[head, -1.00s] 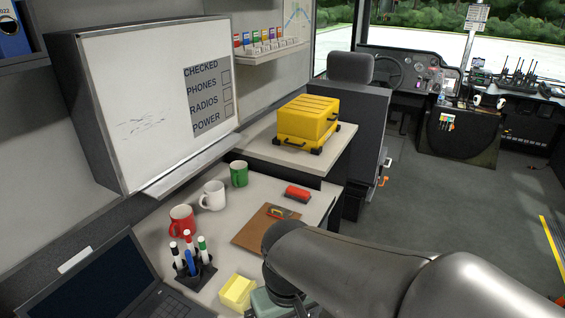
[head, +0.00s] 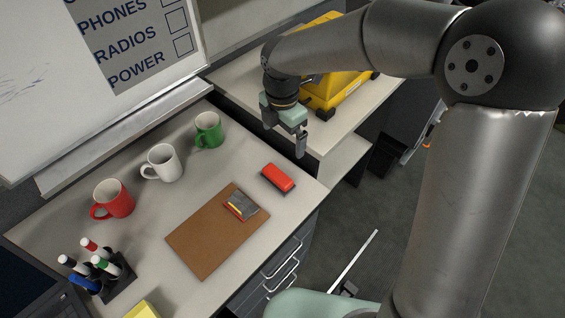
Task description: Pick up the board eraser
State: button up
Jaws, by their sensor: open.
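The board eraser (head: 278,178) is a red block with a dark underside. It lies on the pale desk near its right edge, just right of the brown clipboard (head: 205,240). My gripper (head: 285,138) points down and is open and empty. In the picture it is above the eraser, near the edge of the raised shelf, and apart from the eraser. The eraser's top is in full view; nothing covers it.
A green mug (head: 208,130), a white mug (head: 162,163) and a red mug (head: 113,199) stand along the back of the desk. A pen holder (head: 119,284) is at lower left. A yellow case (head: 335,88) sits on the raised shelf (head: 237,82) behind my gripper.

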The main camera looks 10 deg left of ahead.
jog(key=n, duration=0.1)
send_over(280, 172)
jog(key=f, duration=1.1)
jog(key=shift+s+a+f, duration=0.15)
jog(key=shift+s+f, duration=0.1)
jog(key=shift+w+d+f+p, duration=0.1)
jog(key=shift+f+p, duration=0.2)
jog(key=shift+f, duration=1.2)
jog(key=shift+w+d+f+p, duration=0.1)
jog(key=shift+f+p, duration=0.15)
jog(key=shift+f, duration=1.25)
jog(key=c, duration=0.6)
